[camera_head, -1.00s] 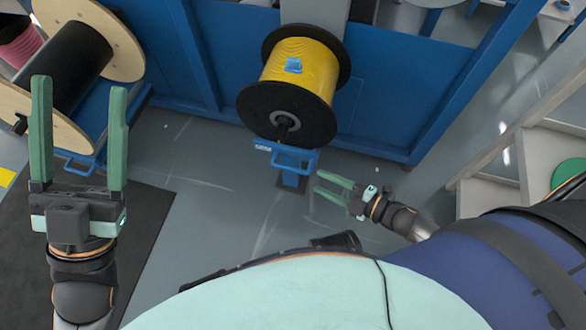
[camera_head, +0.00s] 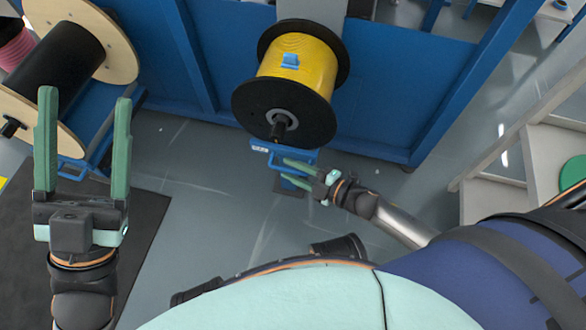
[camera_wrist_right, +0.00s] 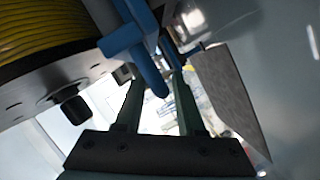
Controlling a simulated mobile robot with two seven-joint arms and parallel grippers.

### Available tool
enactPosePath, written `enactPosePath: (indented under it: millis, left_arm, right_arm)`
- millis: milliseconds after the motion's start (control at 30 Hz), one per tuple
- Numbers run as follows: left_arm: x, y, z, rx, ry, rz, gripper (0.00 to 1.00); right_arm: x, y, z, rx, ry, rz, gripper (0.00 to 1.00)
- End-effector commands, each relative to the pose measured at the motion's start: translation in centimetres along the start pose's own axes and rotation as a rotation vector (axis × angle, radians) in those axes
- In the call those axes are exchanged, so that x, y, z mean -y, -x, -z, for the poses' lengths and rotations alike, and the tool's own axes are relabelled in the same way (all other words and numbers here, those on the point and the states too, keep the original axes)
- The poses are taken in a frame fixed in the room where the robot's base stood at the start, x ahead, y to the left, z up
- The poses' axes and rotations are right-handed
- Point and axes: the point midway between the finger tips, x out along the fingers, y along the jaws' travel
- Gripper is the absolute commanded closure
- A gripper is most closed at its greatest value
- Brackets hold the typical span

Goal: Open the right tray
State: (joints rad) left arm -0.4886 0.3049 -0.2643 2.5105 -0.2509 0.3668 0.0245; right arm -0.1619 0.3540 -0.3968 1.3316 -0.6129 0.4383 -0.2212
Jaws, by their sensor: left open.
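The right tray's blue handle (camera_head: 270,150) juts out at the front below the yellow cable spool (camera_head: 305,62) with black flanges. My right gripper (camera_head: 284,171) is at this handle's right part, its green fingers spread and pointing left. In the right wrist view, a blue bar (camera_wrist_right: 150,72) of the handle reaches between the fingertips of my gripper (camera_wrist_right: 158,88); I cannot tell whether they touch it. My left gripper (camera_head: 82,105) is open and empty, pointing up over the left side, apart from the right tray.
At the left, a black spool with wooden flanges (camera_head: 112,45) stands above another blue handle (camera_head: 72,168). A blue frame (camera_head: 400,85) runs behind the spools. Pale steps (camera_head: 490,200) are at the right. The grey floor (camera_head: 205,190) is clear between my arms.

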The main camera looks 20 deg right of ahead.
Motion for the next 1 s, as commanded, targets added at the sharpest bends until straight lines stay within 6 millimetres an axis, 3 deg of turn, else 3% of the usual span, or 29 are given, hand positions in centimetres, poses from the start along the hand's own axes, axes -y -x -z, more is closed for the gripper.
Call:
enactPosePath:
  millis: [33, 300, 1000]
  left_arm:
    - [0.00, 0.00, 0.00, 0.000, 0.001, 0.000, 0.31]
    - [0.00, 0.00, -0.01, 0.001, 0.002, 0.001, 0.31]
    - [0.02, 0.02, -0.04, 0.001, 0.001, 0.002, 0.31]
  right_arm:
    - [0.01, 0.02, 0.00, 0.000, 0.000, 0.000, 0.69]
    - [0.01, 0.03, 0.00, 0.000, 0.000, 0.000, 0.99]
    - [0.02, 0.06, -0.02, 0.000, 0.000, 0.000, 1.00]
